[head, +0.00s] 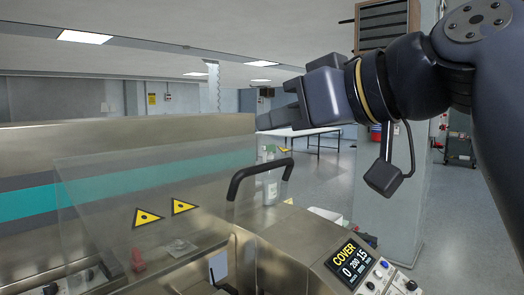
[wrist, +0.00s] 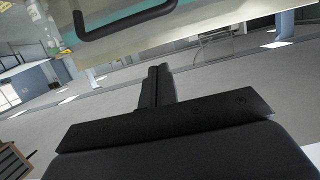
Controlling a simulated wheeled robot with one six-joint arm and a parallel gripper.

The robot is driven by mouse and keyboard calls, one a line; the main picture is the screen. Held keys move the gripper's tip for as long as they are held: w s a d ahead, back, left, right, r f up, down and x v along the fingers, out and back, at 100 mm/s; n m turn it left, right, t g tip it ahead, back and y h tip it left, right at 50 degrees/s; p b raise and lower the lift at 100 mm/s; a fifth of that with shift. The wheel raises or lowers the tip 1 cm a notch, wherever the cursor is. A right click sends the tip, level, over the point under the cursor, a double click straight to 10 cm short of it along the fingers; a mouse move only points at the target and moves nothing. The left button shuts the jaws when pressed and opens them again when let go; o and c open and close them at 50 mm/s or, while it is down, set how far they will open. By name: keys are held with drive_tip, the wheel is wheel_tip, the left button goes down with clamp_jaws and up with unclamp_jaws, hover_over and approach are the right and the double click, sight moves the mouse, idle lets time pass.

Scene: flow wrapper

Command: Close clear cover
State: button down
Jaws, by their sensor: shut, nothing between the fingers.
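The clear cover (head: 105,200) is a see-through panel with two yellow warning triangles, on the metal wrapper machine at the left of the head view. It stands tilted, with its inside visible through it. Its black bar handle (head: 258,172) is at its right end; the handle also shows at the top of the wrist view (wrist: 125,24). My gripper (head: 268,121) is shut and empty, above the handle in the head view and apart from it. In the wrist view the closed fingers (wrist: 156,78) point toward the machine, below and right of the handle.
A control panel (head: 352,264) reading "COVER 0 280 15" sits at the machine's front right. A bottle (head: 270,188) shows behind the handle. A red item (head: 138,260) lies inside. A pillar (head: 395,190) stands at right; open floor lies beyond.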

sight(259, 168)
drive_tip(key=x, duration=0.5)
drive_tip(key=shift+f+p, duration=0.15)
drive_tip(key=shift+p, duration=0.25)
drive_tip(key=shift+s+d+f, duration=0.3)
drive_tip(key=shift+f, duration=0.15)
drive_tip(key=shift+s+d+f, duration=0.25)
drive_tip(key=shift+d+f, duration=0.05)
drive_tip(key=shift+f, duration=0.15)
drive_tip(key=shift+s+d+f, duration=0.25)
drive_tip(key=shift+d+f, duration=0.05)
drive_tip(key=shift+f, duration=0.3)
drive_tip(key=shift+f+b, duration=0.15)
drive_tip(key=shift+b, duration=0.2)
